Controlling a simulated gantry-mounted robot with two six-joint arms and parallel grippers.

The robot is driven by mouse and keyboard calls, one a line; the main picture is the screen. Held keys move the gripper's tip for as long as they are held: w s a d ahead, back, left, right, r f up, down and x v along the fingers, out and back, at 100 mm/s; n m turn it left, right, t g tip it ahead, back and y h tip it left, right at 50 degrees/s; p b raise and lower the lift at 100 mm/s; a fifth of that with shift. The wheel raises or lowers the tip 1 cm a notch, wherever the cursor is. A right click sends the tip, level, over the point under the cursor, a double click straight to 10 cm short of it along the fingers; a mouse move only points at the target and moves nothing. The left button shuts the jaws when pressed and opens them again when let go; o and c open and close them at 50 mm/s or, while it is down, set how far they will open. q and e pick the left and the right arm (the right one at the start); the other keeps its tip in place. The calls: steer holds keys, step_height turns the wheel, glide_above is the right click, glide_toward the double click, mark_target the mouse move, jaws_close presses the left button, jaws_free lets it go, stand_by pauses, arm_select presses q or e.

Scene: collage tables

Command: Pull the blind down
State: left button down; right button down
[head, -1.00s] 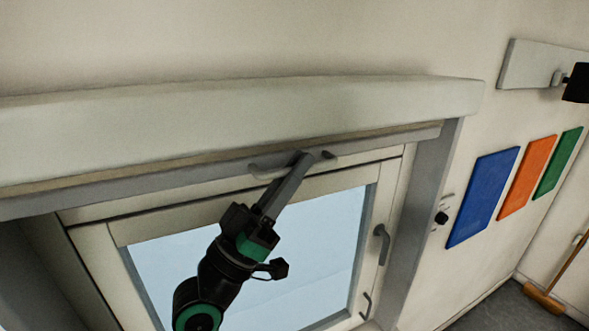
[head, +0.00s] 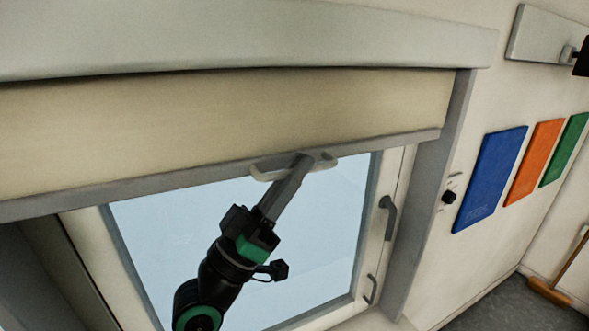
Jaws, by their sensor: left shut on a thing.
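The beige blind (head: 230,119) hangs from the long pale box (head: 250,37) above the window and covers the top part of the opening. A grey bar (head: 130,187) runs along its lower edge, with a pale handle (head: 264,174) at its middle. My left gripper (head: 302,162) is shut on the handle; its fingertips are partly hidden by the gripper's own body. The window pane (head: 170,240) shows light blue below the bar. My right gripper is not in view.
The window frame has a grey latch handle (head: 387,217) at its right side. Blue (head: 488,180), orange (head: 534,162) and green (head: 565,150) panels hang on the right wall. A broom (head: 549,291) stands at the lower right. The space below the bar is free apart from my arm.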

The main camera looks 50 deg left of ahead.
arm_select(q)
step_height(320, 180, down, 28)
steer(key=b, duration=2.4)
steer(key=shift+r, duration=0.15)
steer(key=c, duration=0.9)
jaws_free()
